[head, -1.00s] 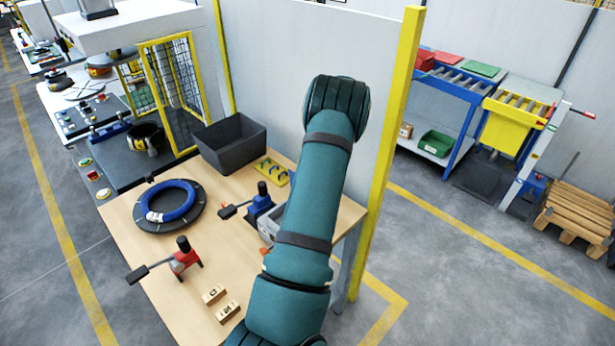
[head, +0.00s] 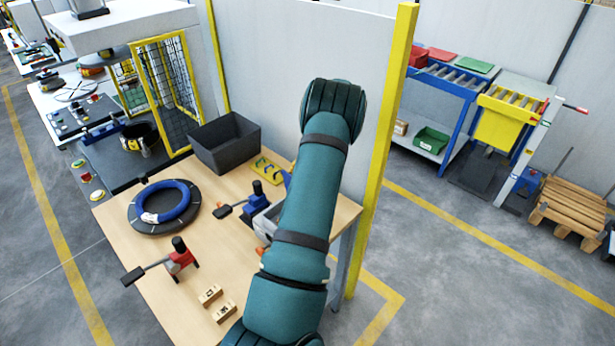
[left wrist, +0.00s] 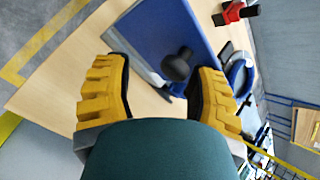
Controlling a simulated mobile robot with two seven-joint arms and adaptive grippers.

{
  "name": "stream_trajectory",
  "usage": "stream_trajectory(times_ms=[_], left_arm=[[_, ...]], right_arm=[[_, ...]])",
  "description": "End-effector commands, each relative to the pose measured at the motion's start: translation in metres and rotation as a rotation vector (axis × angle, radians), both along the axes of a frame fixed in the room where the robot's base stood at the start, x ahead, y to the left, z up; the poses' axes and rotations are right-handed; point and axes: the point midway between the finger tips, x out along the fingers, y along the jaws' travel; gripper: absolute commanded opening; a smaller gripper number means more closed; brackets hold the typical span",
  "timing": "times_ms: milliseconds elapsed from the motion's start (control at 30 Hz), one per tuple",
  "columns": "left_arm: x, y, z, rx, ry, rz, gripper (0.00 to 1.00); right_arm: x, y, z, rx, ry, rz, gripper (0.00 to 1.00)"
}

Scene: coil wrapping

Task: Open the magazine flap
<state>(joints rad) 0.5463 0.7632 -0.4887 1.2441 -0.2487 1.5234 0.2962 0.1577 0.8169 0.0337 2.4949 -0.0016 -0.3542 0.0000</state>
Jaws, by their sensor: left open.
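The magazine is a light grey box (head: 262,222) on the wooden table in the head view, largely hidden behind my teal arm. A blue part (head: 287,179) shows just left of the arm, above the box. In the left wrist view a blue panel, which looks like the flap (left wrist: 178,30), fills the upper middle, with a round black knob (left wrist: 177,66) in front of it. My left gripper (left wrist: 158,90) has its two yellow fingers spread. The knob appears between them, nearer the right finger; contact cannot be told. My gripper is hidden in the head view.
A blue coil (head: 167,203) lies on a black disc at the table's left. A red toggle clamp (head: 180,258), a blue toggle clamp (head: 256,202), wooden blocks (head: 210,295) and a dark bin (head: 226,142) stand around. A yellow post (head: 384,150) rises right of the arm.

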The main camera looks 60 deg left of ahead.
Motion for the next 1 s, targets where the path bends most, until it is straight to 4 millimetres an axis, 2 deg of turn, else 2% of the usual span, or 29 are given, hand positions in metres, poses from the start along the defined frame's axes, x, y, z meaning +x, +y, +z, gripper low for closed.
stream_trajectory(times_ms=[267,700,1000], left_arm=[[0.012,0.005,0.016,0.005,-0.003,-0.002,0.56],[0.057,0.019,0.070,0.001,-0.003,-0.002,0.56],[0.070,0.024,0.088,-0.001,0.000,-0.001,0.56]], right_arm=[[0.000,0.000,0.000,0.000,0.000,0.000,0.47],[0.000,0.000,0.000,0.000,0.000,0.000,0.47],[0.000,0.000,0.000,0.000,0.000,0.000,0.47]])
